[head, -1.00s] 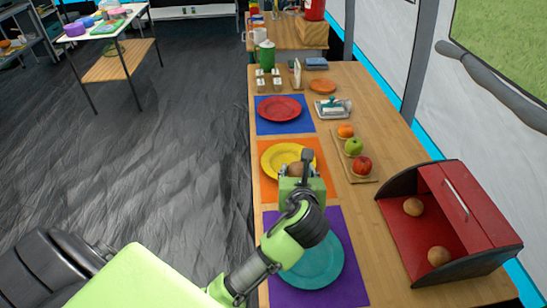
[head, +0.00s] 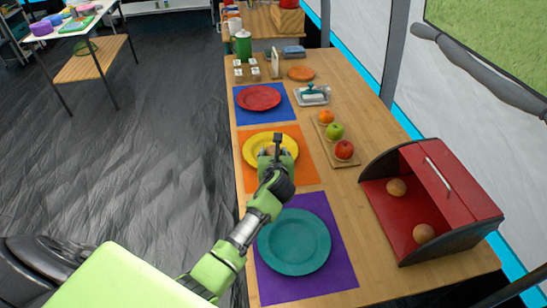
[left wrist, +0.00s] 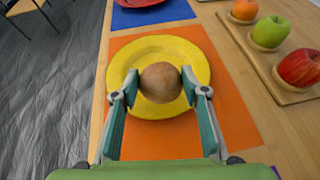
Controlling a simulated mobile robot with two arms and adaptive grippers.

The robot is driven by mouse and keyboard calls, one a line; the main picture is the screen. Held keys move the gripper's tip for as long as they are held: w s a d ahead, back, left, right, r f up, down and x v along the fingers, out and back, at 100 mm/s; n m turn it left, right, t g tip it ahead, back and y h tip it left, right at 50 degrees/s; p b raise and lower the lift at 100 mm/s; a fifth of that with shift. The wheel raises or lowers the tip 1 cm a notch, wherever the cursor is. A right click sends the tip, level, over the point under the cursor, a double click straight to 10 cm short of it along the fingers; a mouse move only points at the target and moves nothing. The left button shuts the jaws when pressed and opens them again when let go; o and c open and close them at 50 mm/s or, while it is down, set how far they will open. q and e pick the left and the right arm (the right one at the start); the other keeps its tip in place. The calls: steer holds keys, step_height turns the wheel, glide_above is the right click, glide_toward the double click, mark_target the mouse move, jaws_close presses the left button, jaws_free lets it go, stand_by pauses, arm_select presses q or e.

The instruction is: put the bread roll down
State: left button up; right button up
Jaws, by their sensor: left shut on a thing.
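My left gripper (left wrist: 160,88) is shut on a brown bread roll (left wrist: 160,80). The roll is between the fingertips, over the yellow plate (left wrist: 193,62); I cannot tell whether it touches the plate. In the head view the gripper (head: 274,152) covers the near right part of the yellow plate (head: 254,143), and the roll is mostly hidden behind it. The plate lies on an orange mat (head: 304,165). My right gripper is not in view.
Red plate (head: 260,97) and teal plate (head: 294,242) lie on either side of the yellow one. A board with fruit (head: 344,150) is to the right. A red bread box (head: 440,190) holds two rolls (head: 397,187) at the right edge of the table.

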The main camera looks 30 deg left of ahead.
arm_select(q)
steer(key=shift+f, duration=0.7)
steer(key=shift+f, duration=0.4)
steer(key=o, duration=0.8)
